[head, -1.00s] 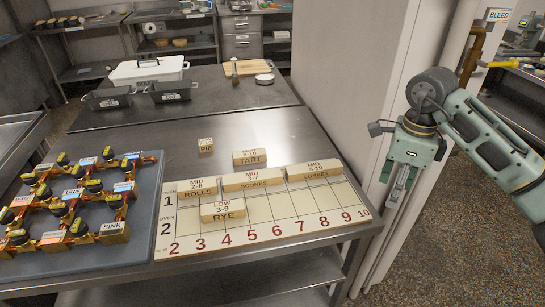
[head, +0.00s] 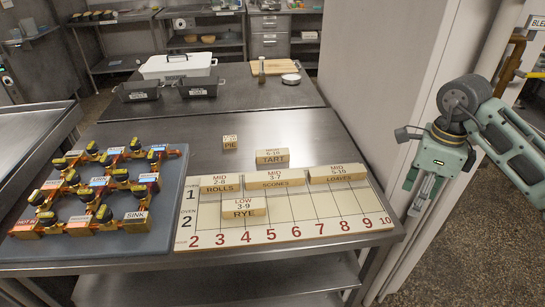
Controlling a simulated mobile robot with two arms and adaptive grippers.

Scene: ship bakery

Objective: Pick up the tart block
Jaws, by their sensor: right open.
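The tart block (head: 272,158) is a small pale wooden block with a "TART" label. It stands on the steel table behind the white numbered board (head: 290,229), apart from the other blocks. My right gripper (head: 419,197) is open and empty, pointing down off the table's right side, well to the right of the tart block. My left gripper is not in view.
Rolls (head: 219,187), scones (head: 277,180), loaves (head: 338,176) and rye (head: 243,210) blocks lie on the board. A pie block (head: 230,143) stands behind left. A pipe-and-valve panel (head: 92,243) fills the left. A wall (head: 410,80) rises at the right.

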